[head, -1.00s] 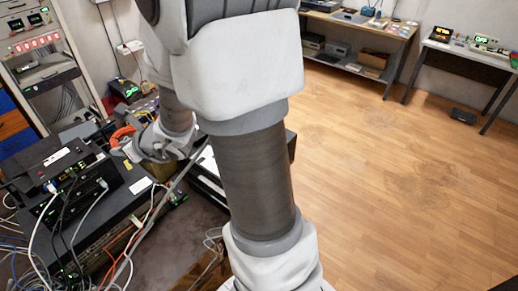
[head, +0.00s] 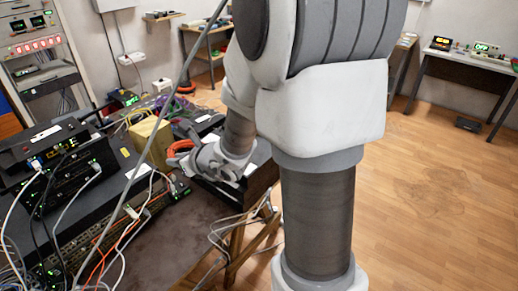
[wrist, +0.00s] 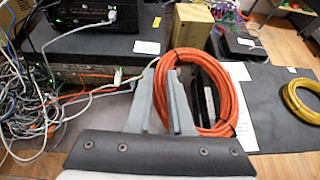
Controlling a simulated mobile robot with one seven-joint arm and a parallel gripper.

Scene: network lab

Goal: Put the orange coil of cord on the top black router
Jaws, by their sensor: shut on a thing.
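My gripper (head: 205,160) is shut on the orange coil of cord (head: 178,148). In the wrist view the coil (wrist: 203,85) stands up as a ring at the fingers (wrist: 163,98), its lower part partly hidden by them. The top black router (head: 42,145) lies on a stack of black devices at the left of the head view. My gripper and the coil are to the right of that stack, apart from it. In the wrist view black devices of the stack (wrist: 85,15) show at the upper left; the top is cut off.
A yellowish box (head: 150,138) stands between the stack and my gripper. It also shows in the wrist view (wrist: 191,27). Loose cables (wrist: 30,100) hang at the stack's front. A yellow coil (wrist: 302,98) lies on a dark mat at the right. The wooden floor (head: 430,200) is clear.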

